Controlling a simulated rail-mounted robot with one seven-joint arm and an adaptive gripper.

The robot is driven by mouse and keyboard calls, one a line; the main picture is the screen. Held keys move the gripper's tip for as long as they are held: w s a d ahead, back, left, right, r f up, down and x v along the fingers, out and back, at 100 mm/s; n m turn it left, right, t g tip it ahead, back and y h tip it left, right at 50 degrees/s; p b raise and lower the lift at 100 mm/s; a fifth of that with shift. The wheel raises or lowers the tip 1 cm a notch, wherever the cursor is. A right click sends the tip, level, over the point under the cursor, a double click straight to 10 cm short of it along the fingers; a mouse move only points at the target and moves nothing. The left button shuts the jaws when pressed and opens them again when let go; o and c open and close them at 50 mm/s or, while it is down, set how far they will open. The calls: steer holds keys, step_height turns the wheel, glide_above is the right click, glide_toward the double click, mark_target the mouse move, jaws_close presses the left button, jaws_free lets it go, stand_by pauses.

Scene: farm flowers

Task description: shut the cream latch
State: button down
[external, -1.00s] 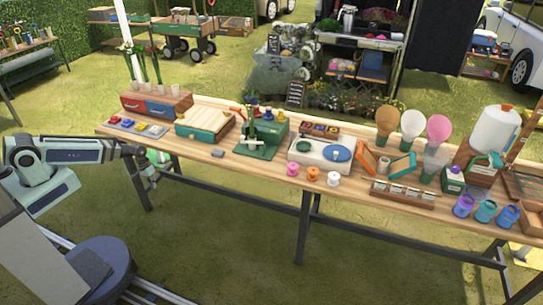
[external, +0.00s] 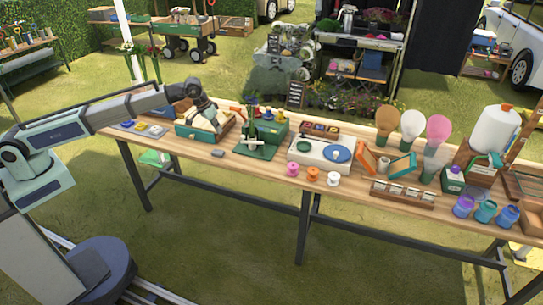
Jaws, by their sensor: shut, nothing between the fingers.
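A wooden box with a green front (external: 193,134) and a cream top (external: 196,122) stands on the left part of the table. The cream latch is too small to make out, and my arm covers part of the box. My gripper (external: 214,124) is over this box, pointing down at its top. Its fingers are shut with nothing held. I cannot tell whether they touch the box.
The wooden table (external: 225,165) is crowded. A green box (external: 270,133) and a green stand (external: 256,152) are just right of the cream-topped box. Coloured blocks (external: 140,128) lie to its left. White, orange and pink spools (external: 313,174) stand near the front edge.

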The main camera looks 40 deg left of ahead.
steer(key=w+d+f+y+p, duration=0.1)
steer(key=w+d+f+p, duration=0.1)
steer(key=w+f+p, duration=0.3)
steer(key=shift+w+f+m, duration=0.3)
steer(key=shift+w+f, duration=0.9)
steer(key=shift+w, duration=0.75)
